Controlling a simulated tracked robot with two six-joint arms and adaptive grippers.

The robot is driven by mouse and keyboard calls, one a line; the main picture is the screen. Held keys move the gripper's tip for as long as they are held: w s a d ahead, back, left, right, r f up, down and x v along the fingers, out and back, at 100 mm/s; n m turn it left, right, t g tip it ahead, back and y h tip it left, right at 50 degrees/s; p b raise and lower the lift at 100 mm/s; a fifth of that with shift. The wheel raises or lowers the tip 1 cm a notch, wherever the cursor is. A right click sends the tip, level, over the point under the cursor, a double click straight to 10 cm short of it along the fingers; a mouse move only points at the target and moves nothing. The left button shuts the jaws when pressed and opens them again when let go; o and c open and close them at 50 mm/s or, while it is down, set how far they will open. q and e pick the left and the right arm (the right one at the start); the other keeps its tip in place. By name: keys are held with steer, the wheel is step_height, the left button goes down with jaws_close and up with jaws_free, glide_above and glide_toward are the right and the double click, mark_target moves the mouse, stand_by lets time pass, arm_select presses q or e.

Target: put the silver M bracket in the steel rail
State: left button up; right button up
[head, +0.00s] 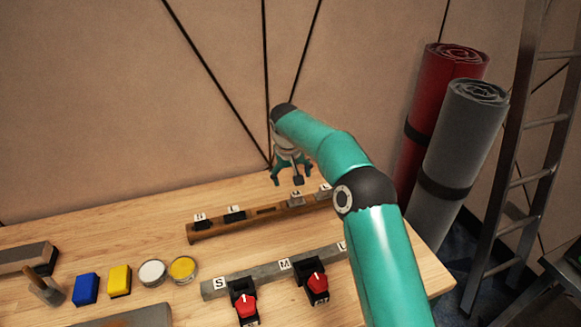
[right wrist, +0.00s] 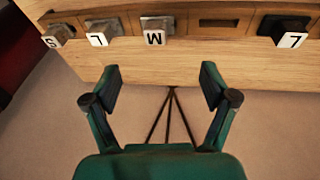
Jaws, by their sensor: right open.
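The silver M bracket (head: 297,199) is a small grey block with a white M label, seated in the wooden rail (head: 215,230) at the back of the bench. In the right wrist view the silver M bracket (right wrist: 156,27) lies ahead of the fingertips, roughly midway between them and apart from them. My right gripper (head: 290,177) is open and empty, behind the wooden rail; it also shows in the right wrist view (right wrist: 160,76). The steel rail (head: 252,277) lies nearer the front, labelled S, M and L; my right arm hides its right end. My left gripper is out of view.
Other brackets share the wooden rail: black ones at left, including a black L (head: 235,213), and silver L (right wrist: 100,34) and S (right wrist: 57,36). An empty slot (right wrist: 218,23) lies between M and black L. Red-knobbed clamps (head: 245,303) sit at the steel rail's front.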

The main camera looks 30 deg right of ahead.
mark_target(294, 194)
steer(key=p+x, duration=0.2)
steer(key=x, duration=1)
steer(key=shift+c, duration=0.3)
steer(key=shift+s, duration=0.1)
steer(key=c, duration=1.5)
steer(key=shift+r+p, duration=1.75)
steer(key=shift+r, duration=1.3)
